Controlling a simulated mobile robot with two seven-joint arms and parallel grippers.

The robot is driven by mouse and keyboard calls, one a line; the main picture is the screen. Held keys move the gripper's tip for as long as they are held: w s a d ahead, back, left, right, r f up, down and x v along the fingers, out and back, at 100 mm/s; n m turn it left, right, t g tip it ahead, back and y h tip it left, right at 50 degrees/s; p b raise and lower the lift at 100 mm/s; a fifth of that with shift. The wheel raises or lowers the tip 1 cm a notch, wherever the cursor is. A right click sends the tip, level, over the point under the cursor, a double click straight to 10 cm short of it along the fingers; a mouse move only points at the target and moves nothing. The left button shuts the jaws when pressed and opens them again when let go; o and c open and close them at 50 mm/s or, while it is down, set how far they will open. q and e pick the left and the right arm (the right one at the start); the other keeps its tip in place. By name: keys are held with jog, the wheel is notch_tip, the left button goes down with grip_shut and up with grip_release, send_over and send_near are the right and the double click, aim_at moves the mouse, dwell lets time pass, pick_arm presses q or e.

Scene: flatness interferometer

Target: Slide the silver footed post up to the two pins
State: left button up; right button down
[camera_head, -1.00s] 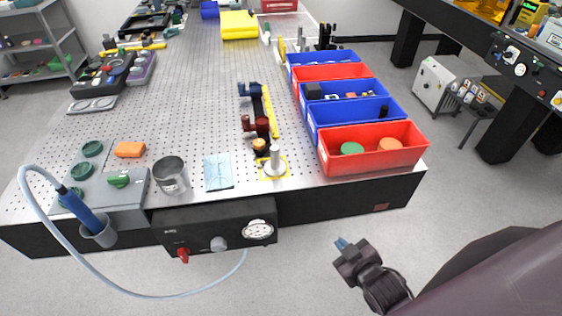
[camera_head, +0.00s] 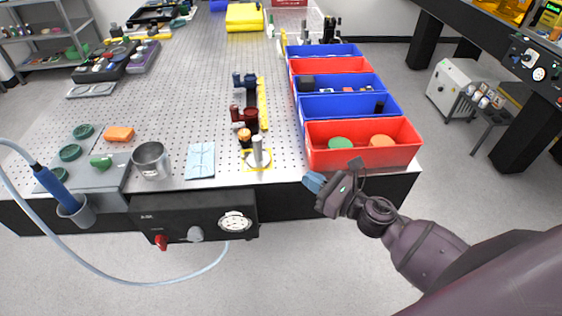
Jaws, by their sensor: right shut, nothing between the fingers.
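The silver footed post (camera_head: 258,153) stands upright on the perforated metal table near its front edge, inside a yellow outline marked on the top. An orange-topped knob (camera_head: 244,137) stands just behind and left of it. Dark red and dark blue mounts stand along a yellow bar (camera_head: 263,104) farther back. I cannot make out the two pins at this size. My right gripper (camera_head: 314,182) is shut and empty, with blue fingertips pointing left. It is in front of the table edge, right of the post and apart from it. My left gripper is not in view.
A row of red and blue bins stands right of the post; the nearest red bin (camera_head: 362,157) is close behind my right gripper. A blue cloth (camera_head: 200,160) and a metal cup (camera_head: 151,160) lie left of the post. A black gauge box (camera_head: 190,208) hangs under the front edge.

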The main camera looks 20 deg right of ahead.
aim_at(260, 151)
jog(key=p+x, duration=0.2)
jog(key=x, duration=1)
jog(key=shift+w+a, duration=0.15)
jog(key=shift+w, duration=0.1)
jog(key=shift+w+a, duration=0.3)
jog(key=shift+w, duration=0.2)
jog(key=shift+x, duration=0.8)
jog(key=shift+s, duration=0.1)
jog(key=shift+s, duration=0.1)
